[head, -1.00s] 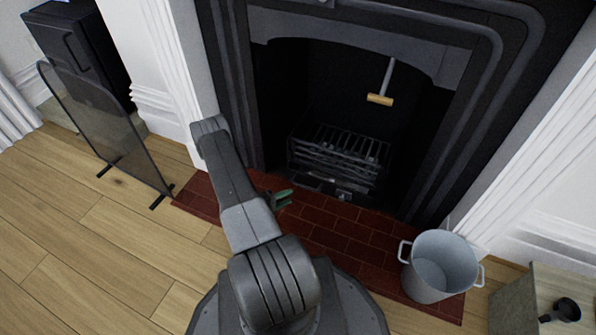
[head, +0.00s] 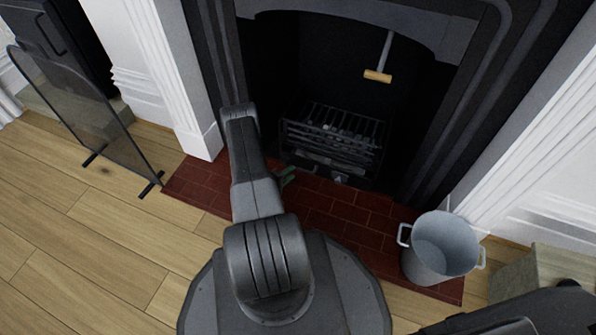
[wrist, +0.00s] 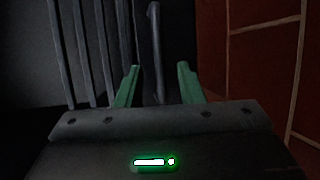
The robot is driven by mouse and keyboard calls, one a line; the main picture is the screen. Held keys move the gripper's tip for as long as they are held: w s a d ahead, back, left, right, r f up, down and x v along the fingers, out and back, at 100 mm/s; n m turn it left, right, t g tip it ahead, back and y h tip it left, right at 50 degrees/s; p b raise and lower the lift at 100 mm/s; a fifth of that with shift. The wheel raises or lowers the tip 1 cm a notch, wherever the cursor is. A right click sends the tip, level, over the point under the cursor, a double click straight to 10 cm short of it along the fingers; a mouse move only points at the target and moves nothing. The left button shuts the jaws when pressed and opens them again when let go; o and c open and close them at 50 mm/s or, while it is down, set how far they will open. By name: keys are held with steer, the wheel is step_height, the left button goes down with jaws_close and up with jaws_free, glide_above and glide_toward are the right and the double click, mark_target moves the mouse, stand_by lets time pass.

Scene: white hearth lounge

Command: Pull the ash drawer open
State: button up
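The dark ash drawer (head: 322,166) is low under the fire grate (head: 333,135) in the fireplace. It looks shut, though its front is dim. My gripper (head: 288,175) has green fingers and is at the left front of the drawer, just above the brick hearth. In the wrist view my gripper (wrist: 158,80) is open. A dark upright bar (wrist: 155,50), probably the drawer's handle, shows between and beyond the fingertips. I cannot tell whether they touch it. The grate bars (wrist: 80,50) are to its left.
The red brick hearth (head: 330,217) lies below the drawer, clear in front. A grey metal bucket (head: 440,250) stands on its right end. A mesh fire screen (head: 85,105) stands at left. A wooden-handled tool (head: 378,76) hangs above the grate.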

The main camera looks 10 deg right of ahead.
mark_target(298, 169)
steer(key=shift+b+x, duration=0.7)
steer(key=shift+x, duration=1.9)
jaws_close()
